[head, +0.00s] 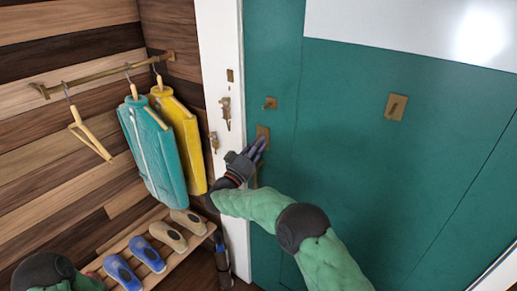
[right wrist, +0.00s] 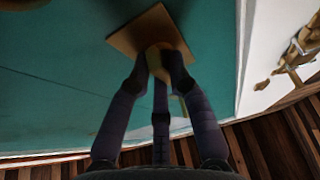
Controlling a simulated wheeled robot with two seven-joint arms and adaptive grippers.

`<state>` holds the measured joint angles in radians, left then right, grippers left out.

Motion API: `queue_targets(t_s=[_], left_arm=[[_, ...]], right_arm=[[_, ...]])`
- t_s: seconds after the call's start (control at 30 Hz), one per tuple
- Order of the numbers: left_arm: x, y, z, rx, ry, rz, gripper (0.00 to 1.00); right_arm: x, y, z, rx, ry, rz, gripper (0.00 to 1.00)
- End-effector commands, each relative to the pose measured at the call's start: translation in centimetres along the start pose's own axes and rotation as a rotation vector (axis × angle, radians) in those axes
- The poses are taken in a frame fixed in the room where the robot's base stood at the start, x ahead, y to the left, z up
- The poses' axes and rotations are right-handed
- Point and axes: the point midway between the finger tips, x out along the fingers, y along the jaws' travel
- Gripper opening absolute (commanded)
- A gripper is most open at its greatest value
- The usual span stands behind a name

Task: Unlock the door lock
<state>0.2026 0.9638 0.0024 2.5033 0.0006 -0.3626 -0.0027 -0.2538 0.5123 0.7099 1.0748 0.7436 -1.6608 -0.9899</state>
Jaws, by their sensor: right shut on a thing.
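The teal door (head: 340,170) is shut in its white frame (head: 221,60). A square brass plate (head: 263,131) is on the door near the frame edge, and a small brass fitting (head: 270,103) sits above it. My right gripper (head: 260,147) is at the square plate. In the right wrist view its fingers (right wrist: 160,65) are shut on a round brass knob (right wrist: 158,50) that stands out from the plate (right wrist: 122,38). The fingers hide much of the knob, so its turn angle cannot be told. Part of my left arm shows at the bottom left, but its gripper does not.
Brass fittings (head: 225,112) are on the frame beside the door. Another brass plate (head: 396,107) is farther right on the door. Left are a teal jacket (head: 150,150), a yellow jacket (head: 187,140) and a slatted rack (head: 185,262) with shoes.

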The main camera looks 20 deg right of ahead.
Motion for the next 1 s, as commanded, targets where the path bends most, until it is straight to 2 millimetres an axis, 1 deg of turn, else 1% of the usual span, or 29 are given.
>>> queue_targets(t_s=[0.03, 0.6, 0.63, 0.67, 1.0], left_arm=[[0.23, -0.08, -0.01, 0.0, 0.0, 0.0, 0.4], [0.39, -0.14, -0.02, 0.0, 0.0, 0.0, 0.4], [0.39, -0.14, -0.02, 0.0, 0.0, 0.0, 0.4], [0.39, -0.14, -0.02, 0.0, 0.0, 0.0, 0.4], [0.39, -0.14, -0.03, 0.0, 0.0, 0.0, 0.4]], right_arm=[[-0.17, -0.07, 0.29, 0.008, -0.003, 0.002, 0.0], [-0.12, -0.07, 0.18, 0.036, -0.003, 0.014, 0.0], [-0.12, -0.07, 0.19, 0.036, -0.003, 0.013, 0.25], [-0.12, -0.07, 0.19, 0.036, -0.003, 0.013, 0.3], [-0.16, -0.06, 0.07, 0.036, -0.001, 0.014, 0.3]])
